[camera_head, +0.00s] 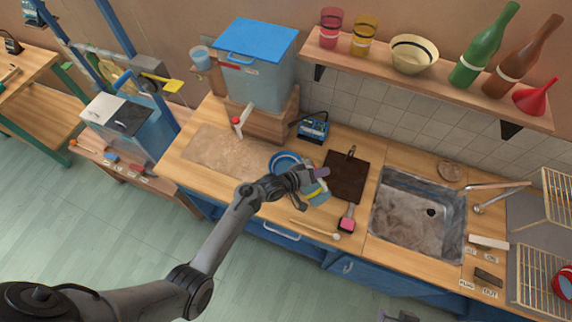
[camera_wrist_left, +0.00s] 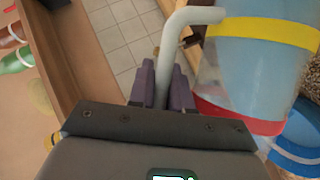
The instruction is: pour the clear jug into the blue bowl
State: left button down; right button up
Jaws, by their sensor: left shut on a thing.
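The clear jug (camera_head: 318,194) hangs over the counter in the head view. The wrist view shows the jug (camera_wrist_left: 255,65) close up, with pale blue inside, a yellow band and a red band. It looks strongly tilted, its red-banded end toward the blue bowl. My left gripper (camera_head: 318,174) is shut on the jug's pale handle (camera_wrist_left: 170,50). The blue bowl (camera_head: 276,159) sits on the counter just left of the jug, partly hidden by my arm; its rim shows at the wrist view's lower right (camera_wrist_left: 288,158). I cannot tell whether liquid is flowing. Part of my right gripper (camera_head: 398,317) shows at the bottom edge.
A dark board (camera_head: 346,178) lies right of the jug, beside the sink (camera_head: 415,222). A pink-headed tool (camera_head: 347,220) and a wooden stick (camera_head: 315,229) lie in front.

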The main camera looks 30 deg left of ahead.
pick_arm(q)
jog(key=shift+s+r, duration=0.1)
jog(key=shift+w+a+r, duration=0.15)
jog(key=shift+w, duration=0.05)
dwell(0.5)
jog(key=shift+s, duration=0.1)
jog(key=shift+r, duration=0.1)
jog(key=shift+n, duration=0.3)
jog(key=shift+a, duration=0.1)
dwell(0.4)
